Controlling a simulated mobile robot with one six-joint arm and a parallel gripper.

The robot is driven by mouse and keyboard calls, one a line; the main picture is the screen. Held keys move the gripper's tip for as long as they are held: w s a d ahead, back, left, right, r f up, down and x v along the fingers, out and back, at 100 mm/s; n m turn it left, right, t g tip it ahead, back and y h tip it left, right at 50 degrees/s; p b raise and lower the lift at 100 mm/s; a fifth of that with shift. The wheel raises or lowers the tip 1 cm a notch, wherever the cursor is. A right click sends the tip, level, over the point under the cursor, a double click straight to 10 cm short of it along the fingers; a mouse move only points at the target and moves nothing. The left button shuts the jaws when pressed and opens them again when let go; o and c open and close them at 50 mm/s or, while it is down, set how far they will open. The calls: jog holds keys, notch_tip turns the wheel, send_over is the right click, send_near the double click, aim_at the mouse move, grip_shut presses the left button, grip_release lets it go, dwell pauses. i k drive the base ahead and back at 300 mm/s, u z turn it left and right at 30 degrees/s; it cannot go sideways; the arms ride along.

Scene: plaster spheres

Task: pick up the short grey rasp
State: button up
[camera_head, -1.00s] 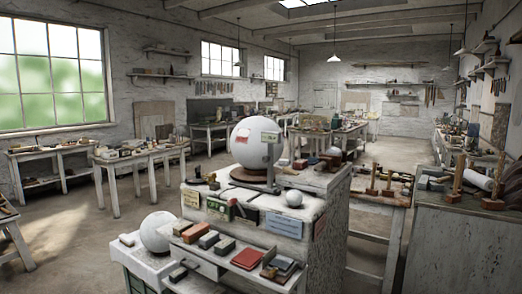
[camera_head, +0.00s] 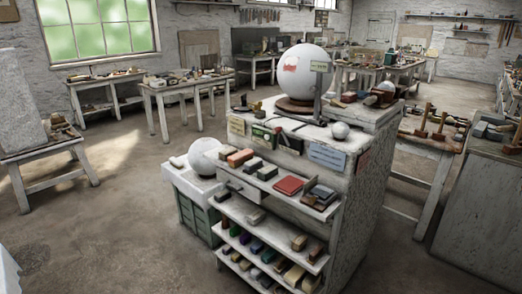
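I cannot make out a short grey rasp for certain in the camera_head view. Small tools and blocks lie on a stepped plaster cabinet (camera_head: 352,185) in the middle, too small to tell apart. A large white sphere (camera_head: 308,82) stands on a dark round base on the cabinet top, behind a small sign on a post. A small pale sphere (camera_head: 340,130) sits near the top's front right corner. A dark grey block (camera_head: 267,172) and a red flat item (camera_head: 289,185) lie on the upper front shelf. My gripper is not in view.
Another white sphere (camera_head: 206,156) sits on a low green-fronted unit left of the cabinet. A stool-like table (camera_head: 45,148) with a pale block stands at the left. A grey bench (camera_head: 478,215) stands at the right. Open floor (camera_head: 125,225) lies at the front left.

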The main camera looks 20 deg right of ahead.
aim_at(251, 165)
jog(key=u, duration=0.1)
jog(key=i, duration=0.15)
jog(key=u, duration=4.05)
jog(key=i, duration=0.1)
jog(key=z, duration=2.8)
jog(key=i, duration=1)
jog(key=u, duration=0.05)
